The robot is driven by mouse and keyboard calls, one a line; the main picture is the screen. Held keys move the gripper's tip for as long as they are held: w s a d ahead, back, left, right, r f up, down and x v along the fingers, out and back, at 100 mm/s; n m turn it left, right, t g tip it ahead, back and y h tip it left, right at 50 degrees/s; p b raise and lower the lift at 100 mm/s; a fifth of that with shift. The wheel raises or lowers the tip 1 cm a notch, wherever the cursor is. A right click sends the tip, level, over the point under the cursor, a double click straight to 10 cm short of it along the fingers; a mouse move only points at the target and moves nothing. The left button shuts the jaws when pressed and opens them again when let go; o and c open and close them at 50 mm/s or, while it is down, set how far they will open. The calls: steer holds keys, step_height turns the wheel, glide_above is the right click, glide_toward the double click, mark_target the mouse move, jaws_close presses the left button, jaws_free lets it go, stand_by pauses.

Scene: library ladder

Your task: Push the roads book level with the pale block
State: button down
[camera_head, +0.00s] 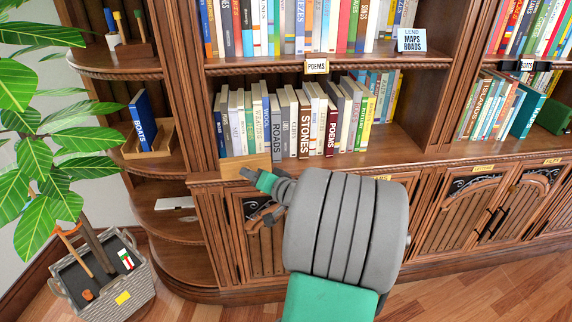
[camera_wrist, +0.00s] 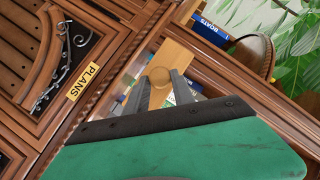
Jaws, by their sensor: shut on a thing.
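The roads book (camera_head: 275,130) has a grey-blue spine lettered ROADS and stands upright in the row on the middle shelf. The pale block (camera_head: 246,166) is light wood and sits at the front left of that shelf, in front of the leftmost books. It also shows in the wrist view (camera_wrist: 179,60), with a round knob (camera_wrist: 160,77) on its face. My gripper (camera_wrist: 161,84) is shut on the knob, one finger on each side. In the head view my arm hides part of the gripper and the shelf front right of the block.
Several books, including STONES (camera_head: 304,130) and POEMS (camera_head: 331,130), stand right of the roads book. A BOATS book (camera_head: 143,118) and a leafy plant (camera_head: 45,130) are at left. The shelf right of the row is clear.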

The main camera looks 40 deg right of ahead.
steer(key=s+d+r+m+h, duration=0.1)
steer(key=s+d, duration=0.3)
steer(key=d, duration=0.4)
steer(key=shift+d+r+h, duration=0.25)
steer(key=shift+d+h, duration=0.05)
steer(key=shift+h, duration=0.1)
steer(key=shift+s, duration=0.2)
steer(key=w+d, duration=0.3)
steer(key=w, duration=0.2)
steer(key=shift+d+b, duration=0.2)
steer(key=shift+b, duration=0.15)
steer(key=shift+w+d, duration=0.55)
steer(key=shift+w, duration=0.25)
steer(key=shift+w+d, duration=0.5)
steer(key=shift+w, duration=0.25)
steer(key=s+a+b, duration=0.1)
steer(key=s+a, duration=0.3)
steer(key=s, duration=0.1)
steer(key=shift+s, duration=0.35)
stand_by(1.4)
